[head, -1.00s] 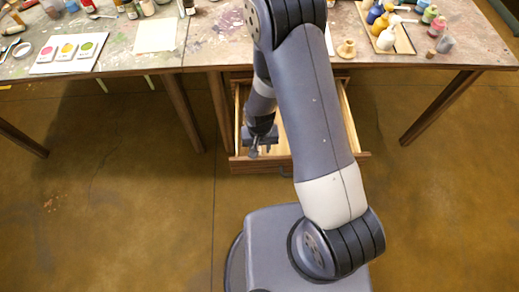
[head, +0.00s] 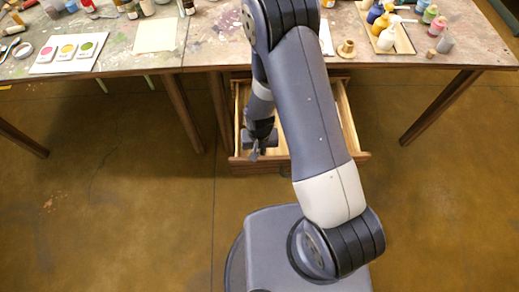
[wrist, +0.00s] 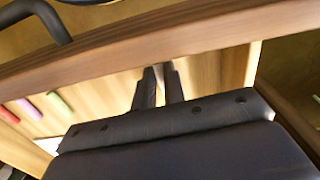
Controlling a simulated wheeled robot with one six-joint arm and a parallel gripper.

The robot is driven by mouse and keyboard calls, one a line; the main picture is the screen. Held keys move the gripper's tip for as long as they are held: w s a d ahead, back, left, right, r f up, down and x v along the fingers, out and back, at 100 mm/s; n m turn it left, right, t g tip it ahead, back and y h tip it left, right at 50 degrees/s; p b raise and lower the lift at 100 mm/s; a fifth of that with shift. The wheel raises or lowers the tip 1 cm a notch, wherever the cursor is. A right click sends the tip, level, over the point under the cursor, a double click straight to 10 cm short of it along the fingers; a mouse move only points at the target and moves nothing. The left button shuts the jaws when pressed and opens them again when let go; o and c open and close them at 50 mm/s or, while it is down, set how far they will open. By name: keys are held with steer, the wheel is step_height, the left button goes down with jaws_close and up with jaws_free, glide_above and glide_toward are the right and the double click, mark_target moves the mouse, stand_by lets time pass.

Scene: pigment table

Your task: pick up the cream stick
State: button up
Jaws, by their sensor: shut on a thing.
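My gripper (wrist: 160,90) is shut inside the open drawer, with its fingertips close to the drawer's front wall. A pale sliver of the cream stick (wrist: 159,74) shows between the two dark fingers; the rest of it is hidden. In the head view my gripper (head: 254,154) is at the drawer's front left, and the stick cannot be made out there.
The drawer's front edge runs close by the fingers. Bottles and a tray (head: 403,42) stand on the table above.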

mark_target(260, 153)
step_height(260, 153, up, 10)
steer(key=shift+p, duration=0.4)
stand_by(0.3)
stand_by(0.3)
